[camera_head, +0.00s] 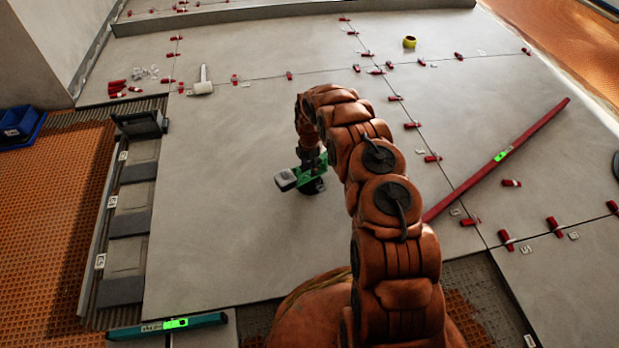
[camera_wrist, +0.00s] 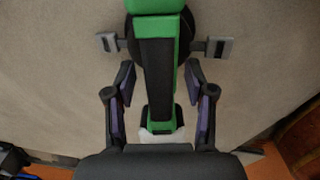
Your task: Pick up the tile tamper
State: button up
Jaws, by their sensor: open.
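The tile tamper is a green and black tool (camera_head: 305,177) standing on the large grey tile in the middle of the head view, at the end of my arm. In the wrist view the tamper's green and black body (camera_wrist: 154,62) runs upright through the middle of the picture, with a dark round part behind it and a grey piece on each side. My gripper (camera_wrist: 160,78) is open, with one finger on each side of the tamper's body and a gap visible on both sides. In the head view my arm hides the fingers.
A long red level (camera_head: 520,141) lies diagonally on the right. A white mallet (camera_head: 202,86), red wedges and clips lie along the joints. A teal level (camera_head: 168,326) lies at lower left and a yellow tape roll (camera_head: 409,42) at the back. The tile left of the tamper is clear.

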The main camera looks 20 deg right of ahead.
jog(key=shift+f+p, duration=0.25)
jog(key=shift+p, duration=0.15)
dwell(0.5)
grip_shut()
dwell(0.4)
